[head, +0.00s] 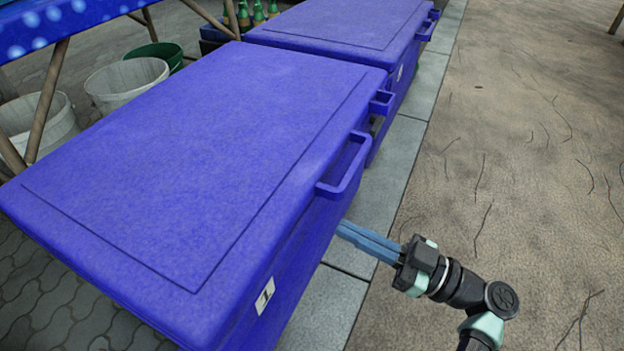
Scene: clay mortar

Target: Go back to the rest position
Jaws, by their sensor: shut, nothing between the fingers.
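My gripper (366,240) is in the lower right of the head view, with its bluish fingers pointing left. The fingers are shut with nothing held. The fingertips are close to the right side of the near blue box, below its handle (345,168). I cannot tell whether they touch the box. The near blue box (195,165) has its lid closed and a white label with a "1" (265,295) on its right side.
A second closed blue box (340,28) stands behind the first. White buckets (125,85), a green bucket (155,55) and bottles (258,12) are at the upper left. Grey paving slabs (375,200) run beside the boxes. The brown ground (530,150) on the right is open.

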